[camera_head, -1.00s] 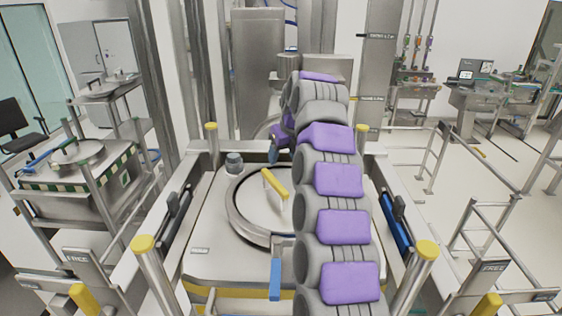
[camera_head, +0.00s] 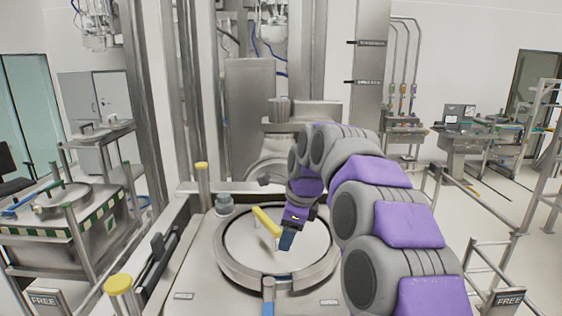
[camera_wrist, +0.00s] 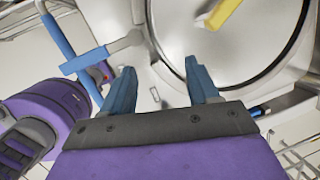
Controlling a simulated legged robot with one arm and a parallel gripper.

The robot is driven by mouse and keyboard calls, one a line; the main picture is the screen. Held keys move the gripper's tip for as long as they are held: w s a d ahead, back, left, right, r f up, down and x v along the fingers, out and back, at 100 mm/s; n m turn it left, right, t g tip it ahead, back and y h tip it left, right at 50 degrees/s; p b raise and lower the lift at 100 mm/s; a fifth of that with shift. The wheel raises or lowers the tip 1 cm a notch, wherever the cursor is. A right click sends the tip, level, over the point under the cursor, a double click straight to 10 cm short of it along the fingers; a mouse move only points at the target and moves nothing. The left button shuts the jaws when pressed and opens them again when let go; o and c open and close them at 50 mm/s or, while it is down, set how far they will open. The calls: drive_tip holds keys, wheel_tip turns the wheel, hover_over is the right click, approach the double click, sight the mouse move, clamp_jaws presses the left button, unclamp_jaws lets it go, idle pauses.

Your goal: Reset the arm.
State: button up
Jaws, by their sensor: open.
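My gripper (camera_head: 287,240) is at the end of my purple and grey arm, over the bin's round lid (camera_head: 240,240) in the head view. It is beside the lid's yellow handle (camera_head: 266,221), to its right. In the wrist view my gripper (camera_wrist: 163,88) shows two blue fingers spread apart with nothing between them. The lid (camera_wrist: 235,60) and part of the yellow handle (camera_wrist: 222,12) lie beyond the fingers at upper right. The gap between fingertips and lid cannot be judged exactly.
The bin's metal frame has yellow-capped posts (camera_head: 118,285). A second bin (camera_head: 70,225) with a striped edge stands at left. A steel column (camera_head: 250,110) rises behind the lid. Workbenches (camera_head: 460,145) and railings stand at right, with open floor between.

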drive_tip(key=s+d+f+n+g+h+b, duration=0.1)
drive_tip(key=s+d+f+n+b, duration=0.3)
drive_tip(key=s+f, duration=0.6)
drive_tip(key=s+d+f+n+g+b, duration=0.1)
drive_tip(key=s+d+f+n+b, duration=0.3)
drive_tip(key=s+f+n, duration=0.5)
drive_tip(key=s+d+f+n+g+h+b, duration=0.1)
drive_tip(key=s+d+f+n+b, duration=0.3)
drive_tip(key=s+f, duration=0.7)
drive_tip(key=s+n+g+b, duration=0.1)
drive_tip(key=s+n+b, duration=0.1)
drive_tip(key=s, duration=1)
drive_tip(key=shift+s+d+n+h+b, duration=0.15)
drive_tip(key=shift+s+n+h+b, duration=0.15)
drive_tip(key=shift+n+b, duration=0.1)
drive_tip(key=shift+w, duration=0.1)
